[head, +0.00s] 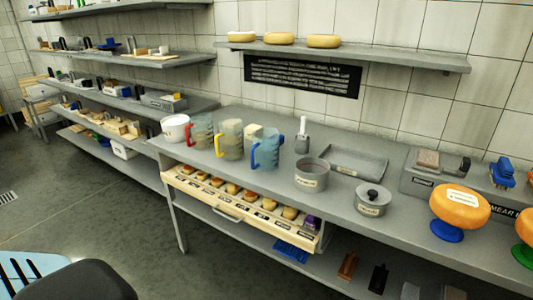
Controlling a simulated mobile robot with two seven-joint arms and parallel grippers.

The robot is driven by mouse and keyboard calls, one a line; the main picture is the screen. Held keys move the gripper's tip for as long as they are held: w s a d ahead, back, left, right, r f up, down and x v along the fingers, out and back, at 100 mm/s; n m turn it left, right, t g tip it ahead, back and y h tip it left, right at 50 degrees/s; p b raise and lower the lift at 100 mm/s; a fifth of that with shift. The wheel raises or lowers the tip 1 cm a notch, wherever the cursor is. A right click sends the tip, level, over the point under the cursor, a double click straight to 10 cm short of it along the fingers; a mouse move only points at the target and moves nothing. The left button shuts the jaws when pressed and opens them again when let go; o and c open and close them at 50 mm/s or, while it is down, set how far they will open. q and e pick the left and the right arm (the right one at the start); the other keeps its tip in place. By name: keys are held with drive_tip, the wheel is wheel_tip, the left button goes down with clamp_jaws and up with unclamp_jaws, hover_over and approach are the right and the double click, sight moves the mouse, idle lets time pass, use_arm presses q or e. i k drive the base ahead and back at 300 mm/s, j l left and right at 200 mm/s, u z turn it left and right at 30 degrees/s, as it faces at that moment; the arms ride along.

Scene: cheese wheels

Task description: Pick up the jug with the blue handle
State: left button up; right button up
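The jug with the blue handle (270,148) stands upright on the grey worktop (235,180), its handle on its left side. It is see-through. To its left stand a jug with a yellow handle (233,140) and a jug with a red handle (203,131), both also upright. Neither of my grippers is in view.
A white tub (175,128) stands left of the jugs. An open drawer (240,204) juts out below the worktop. A shelf (345,56) hangs above.

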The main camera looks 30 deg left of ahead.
sight(264, 152)
drive_tip(key=i+l+u, duration=0.4)
drive_tip(key=i, duration=0.25)
drive_tip(key=i+l+u, duration=0.35)
drive_tip(key=i+l, duration=0.2)
